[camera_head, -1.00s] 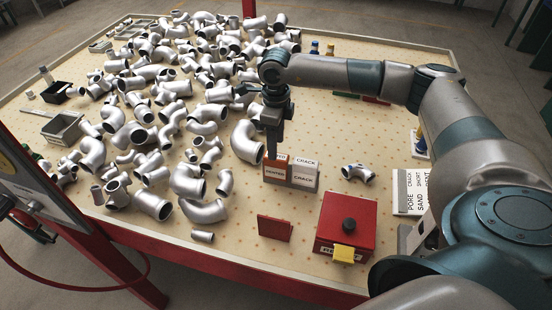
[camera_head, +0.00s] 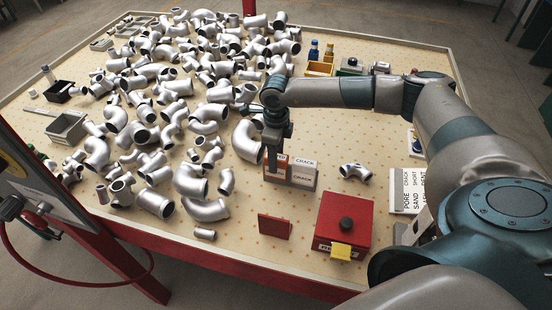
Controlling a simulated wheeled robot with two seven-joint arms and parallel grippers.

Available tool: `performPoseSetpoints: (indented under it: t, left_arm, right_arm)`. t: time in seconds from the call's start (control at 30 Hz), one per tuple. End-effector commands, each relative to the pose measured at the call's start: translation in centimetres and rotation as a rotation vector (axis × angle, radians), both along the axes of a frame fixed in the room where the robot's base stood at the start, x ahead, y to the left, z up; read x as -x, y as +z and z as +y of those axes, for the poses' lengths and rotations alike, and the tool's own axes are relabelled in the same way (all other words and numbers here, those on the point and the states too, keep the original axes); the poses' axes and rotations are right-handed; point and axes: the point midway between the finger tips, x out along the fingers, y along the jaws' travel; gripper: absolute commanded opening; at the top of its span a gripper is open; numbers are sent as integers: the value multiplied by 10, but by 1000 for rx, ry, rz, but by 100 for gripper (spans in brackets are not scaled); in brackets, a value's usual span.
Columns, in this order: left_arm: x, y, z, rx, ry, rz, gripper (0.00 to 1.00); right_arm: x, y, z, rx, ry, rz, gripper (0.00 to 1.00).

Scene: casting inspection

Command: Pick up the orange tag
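The orange tag (camera_head: 282,158) is in the left part of a small tag holder (camera_head: 301,183), beside white tags (camera_head: 304,163) marked CRACK. My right gripper (camera_head: 272,165) points straight down at the orange tag's left side, its tips overlapping the tag in the picture. The fingers look close together; whether they are touching or gripping the tag cannot be told. The gripper partly hides the tag. My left gripper is not in view.
Many grey pipe castings (camera_head: 185,180) cover the table's left and middle. A red box (camera_head: 343,222) with a black knob and a small red plate (camera_head: 274,226) stand in front. One casting (camera_head: 356,171) lies right of the holder. A white label board (camera_head: 405,191) lies further right.

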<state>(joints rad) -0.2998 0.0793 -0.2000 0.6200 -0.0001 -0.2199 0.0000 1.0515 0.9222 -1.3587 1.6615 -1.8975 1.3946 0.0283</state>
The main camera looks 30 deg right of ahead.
Motion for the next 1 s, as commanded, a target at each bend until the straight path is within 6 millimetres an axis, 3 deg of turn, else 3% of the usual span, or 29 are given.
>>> performPoseSetpoints:
  t: [0.53, 0.57, 0.73, 1.0]
  left_arm:
    - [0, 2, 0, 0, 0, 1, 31]
    - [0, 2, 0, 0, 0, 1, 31]
    - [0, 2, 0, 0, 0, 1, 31]
    - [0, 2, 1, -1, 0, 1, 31]
  right_arm:
    - [0, -6, 0, 0, 0, -1, 48]
    - [0, -6, 0, 0, 0, -1, 46]
    - [0, -6, 0, 0, 0, -1, 5]
    - [0, -5, 0, 0, 0, -1, 4]
